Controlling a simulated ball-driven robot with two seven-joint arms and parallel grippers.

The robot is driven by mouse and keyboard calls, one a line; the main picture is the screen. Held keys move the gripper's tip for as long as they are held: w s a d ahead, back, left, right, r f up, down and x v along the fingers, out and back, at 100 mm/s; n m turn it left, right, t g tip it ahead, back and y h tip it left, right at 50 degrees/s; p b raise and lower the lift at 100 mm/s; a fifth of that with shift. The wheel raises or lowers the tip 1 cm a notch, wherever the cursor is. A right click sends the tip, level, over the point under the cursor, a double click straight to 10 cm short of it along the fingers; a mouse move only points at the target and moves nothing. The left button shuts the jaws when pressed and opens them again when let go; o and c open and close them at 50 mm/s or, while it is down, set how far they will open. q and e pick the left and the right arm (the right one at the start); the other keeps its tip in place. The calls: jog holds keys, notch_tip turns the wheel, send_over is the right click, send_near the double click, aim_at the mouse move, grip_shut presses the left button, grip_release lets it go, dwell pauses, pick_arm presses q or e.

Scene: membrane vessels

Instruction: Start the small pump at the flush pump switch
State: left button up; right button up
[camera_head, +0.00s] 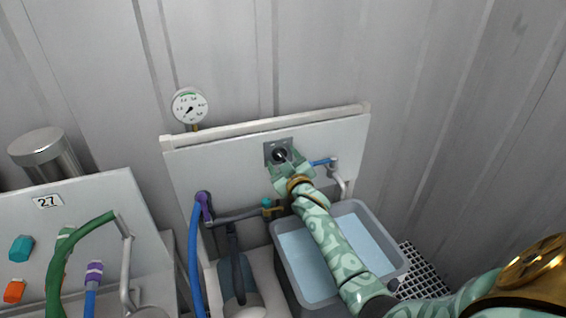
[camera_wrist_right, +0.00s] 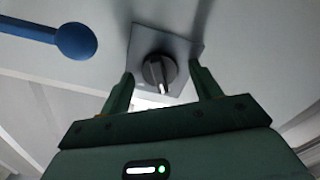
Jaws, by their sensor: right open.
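The flush pump switch is a dark rotary knob (camera_head: 280,156) on a grey square plate (camera_head: 271,148), fixed to a white panel (camera_head: 230,160). In the right wrist view the knob (camera_wrist_right: 158,72) shows a pale pointer line on its grip. My right gripper (camera_head: 284,162) is at the switch in the head view. In the wrist view its two green fingers (camera_wrist_right: 160,84) are open, one on each side of the knob, with visible gaps. I cannot tell how deep the fingertips reach toward the plate. My left gripper is not in view.
A grey basin of water (camera_head: 302,262) stands below the panel. A blue-handled valve (camera_head: 322,162) is right of the switch; a teal-handled valve (camera_head: 267,205) and blue hose (camera_head: 196,255) are lower left. A round gauge (camera_head: 190,105) rises above the panel.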

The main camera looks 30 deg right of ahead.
jog(key=c, duration=1)
jog(key=shift+o, duration=0.2)
jog(key=shift+r+m+p, duration=0.2)
jog(key=shift+m+p, duration=0.75)
jog(key=shift+m, duration=0.25)
jog(key=m+p, duration=0.2)
jog(key=m, duration=0.1)
jog(key=shift+m, duration=0.3)
jog(key=m+p, duration=0.1)
jog(key=m, duration=0.2)
jog(key=shift+f+p, duration=0.1)
jog(key=shift+p, duration=0.25)
jog(key=shift+f+m+p, duration=0.1)
jog(key=shift+m+p, duration=0.3)
jog(key=shift+m, duration=1.1)
